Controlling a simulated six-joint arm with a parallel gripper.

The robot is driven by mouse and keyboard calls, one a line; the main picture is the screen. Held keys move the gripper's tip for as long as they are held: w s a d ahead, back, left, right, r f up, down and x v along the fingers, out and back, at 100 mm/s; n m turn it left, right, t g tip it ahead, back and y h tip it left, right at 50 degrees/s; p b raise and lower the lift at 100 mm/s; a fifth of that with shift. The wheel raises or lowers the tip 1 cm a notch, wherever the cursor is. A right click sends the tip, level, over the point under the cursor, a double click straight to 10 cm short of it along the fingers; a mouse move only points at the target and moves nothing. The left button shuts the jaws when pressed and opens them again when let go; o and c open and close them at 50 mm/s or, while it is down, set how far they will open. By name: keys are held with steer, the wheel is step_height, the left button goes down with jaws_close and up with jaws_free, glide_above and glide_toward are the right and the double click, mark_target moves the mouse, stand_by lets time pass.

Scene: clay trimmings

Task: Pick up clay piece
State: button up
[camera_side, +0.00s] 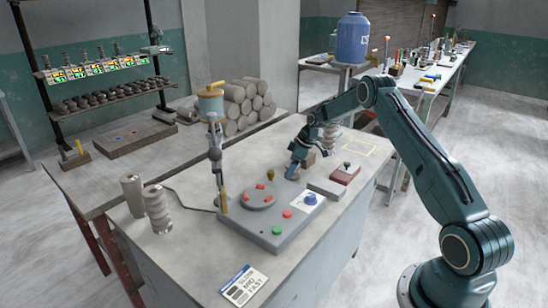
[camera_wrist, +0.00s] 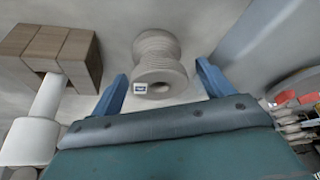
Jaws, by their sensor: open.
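My gripper (camera_side: 292,171) is open above the bench, beyond the right end of a grey machine with a round disc (camera_side: 258,203). In the wrist view, a pale ribbed spool-shaped piece (camera_wrist: 158,48) with a small blue-and-white label appears between my two blue fingers, in line with the gap. I cannot tell its distance or whether the fingers touch it. Which piece the task means is unclear.
Brown blocks (camera_wrist: 75,60) and a white cylinder (camera_wrist: 45,105) are left of the fingers in the wrist view. Two pale rolls (camera_side: 157,210) stand at the bench's left. A red-topped box (camera_side: 345,173) and grey block (camera_side: 325,188) are right of my gripper.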

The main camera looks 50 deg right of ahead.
steer(key=shift+w+a+f, duration=0.1)
steer(key=shift+w+f, duration=0.1)
steer(key=shift+f, duration=0.35)
steer(key=c, duration=1.2)
steer(key=shift+r, duration=0.2)
step_height(320, 180, up, 20)
steer(key=shift+f, duration=0.15)
stand_by(0.3)
